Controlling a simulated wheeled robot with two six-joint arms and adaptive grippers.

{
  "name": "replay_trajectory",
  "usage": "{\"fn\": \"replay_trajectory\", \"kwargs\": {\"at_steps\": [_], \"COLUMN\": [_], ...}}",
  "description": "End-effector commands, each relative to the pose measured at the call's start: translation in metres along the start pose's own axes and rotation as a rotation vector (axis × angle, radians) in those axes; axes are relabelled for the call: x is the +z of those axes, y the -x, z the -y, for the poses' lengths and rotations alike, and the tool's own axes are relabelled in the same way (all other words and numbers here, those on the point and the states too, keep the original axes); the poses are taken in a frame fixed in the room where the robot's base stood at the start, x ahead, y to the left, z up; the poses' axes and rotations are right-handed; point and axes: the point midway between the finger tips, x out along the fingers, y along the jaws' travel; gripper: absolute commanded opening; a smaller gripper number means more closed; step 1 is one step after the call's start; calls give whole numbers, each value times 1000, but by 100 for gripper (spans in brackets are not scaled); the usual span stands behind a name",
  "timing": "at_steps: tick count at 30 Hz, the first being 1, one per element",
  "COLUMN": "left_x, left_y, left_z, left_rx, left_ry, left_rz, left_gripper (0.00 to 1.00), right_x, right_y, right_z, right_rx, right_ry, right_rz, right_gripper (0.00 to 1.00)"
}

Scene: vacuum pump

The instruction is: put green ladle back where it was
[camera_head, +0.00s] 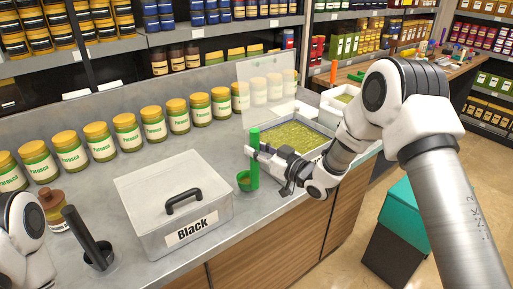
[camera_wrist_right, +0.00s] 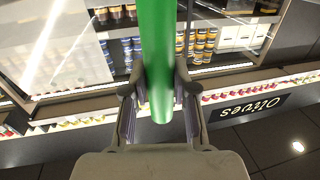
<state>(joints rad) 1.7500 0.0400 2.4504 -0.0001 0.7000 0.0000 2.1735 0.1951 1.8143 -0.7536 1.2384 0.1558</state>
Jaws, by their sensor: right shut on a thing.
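The green ladle (camera_head: 254,160) is upright at the counter's front edge, between the lidded box and the open tray. Its small green cup (camera_head: 244,181) is at the lower end, and I cannot tell whether it touches the counter. My right gripper (camera_head: 260,155) is shut on the ladle's handle, coming from the right. In the right wrist view the green handle (camera_wrist_right: 157,55) runs between the two fingers (camera_wrist_right: 158,105). An open tray (camera_head: 327,148) of green contents lies just behind the right gripper. My left arm shows at the lower left, but its gripper is out of view.
A metal box (camera_head: 140,205) labelled Black, with its lid on, stands left of the ladle. A black ladle (camera_head: 85,240) stands tilted farther left. Several green jars (camera_head: 126,133) line the back. A clear raised panel (camera_head: 262,92) stands behind the tray.

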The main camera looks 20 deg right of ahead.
Motion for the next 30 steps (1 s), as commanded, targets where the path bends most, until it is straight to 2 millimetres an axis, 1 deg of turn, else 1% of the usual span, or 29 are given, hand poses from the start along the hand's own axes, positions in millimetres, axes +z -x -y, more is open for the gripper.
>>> {"fn": "replay_trajectory", "kwargs": {"at_steps": [1, 2, 11, 12, 13, 21, 23, 24, 26, 29, 30], "left_x": [0, 0, 0, 0, 0, 0, 0, 0, 0, 0, 0], "left_y": [5, 5, 0, 2, 2, 2, 5, 3, 0, -7, -9], "left_z": [0, 0, 0, 0, 0, 0, 0, 0, 0, 0, 0], "left_rx": [0, 0, 0, 0, 0, 0, 0, 0, 0, 0, 0], "left_ry": [0, 0, 0, 0, 0, 0, 0, 0, 0, 0, 0], "left_rz": [0, 0, -1, 0, 0, 0, 0, -1, -1, -1, 0], "left_gripper": [56, 56, 56, 56, 56, 56, 56, 56, 56, 56, 56], "right_x": [4, 7, 12, 11, 11, 10, 7, 9, 10, 11, 11], "right_y": [0, 0, 0, 0, 0, 0, 0, 3, 10, 30, 41], "right_z": [0, 0, 0, 0, 0, 0, 0, -1, -2, -2, -2], "right_rx": [0, 0, 1, 1, 1, 1, 1, 2, 4, 5, 7], "right_ry": [0, 1, 2, 2, 2, 2, 2, 1, 0, -3, -3], "right_rz": [2, 1, -1, -1, -1, -1, -1, -1, 0, -2, -3], "right_gripper": [0, 0, 0, 41, 52, 52, 52, 52, 52, 52, 52]}}
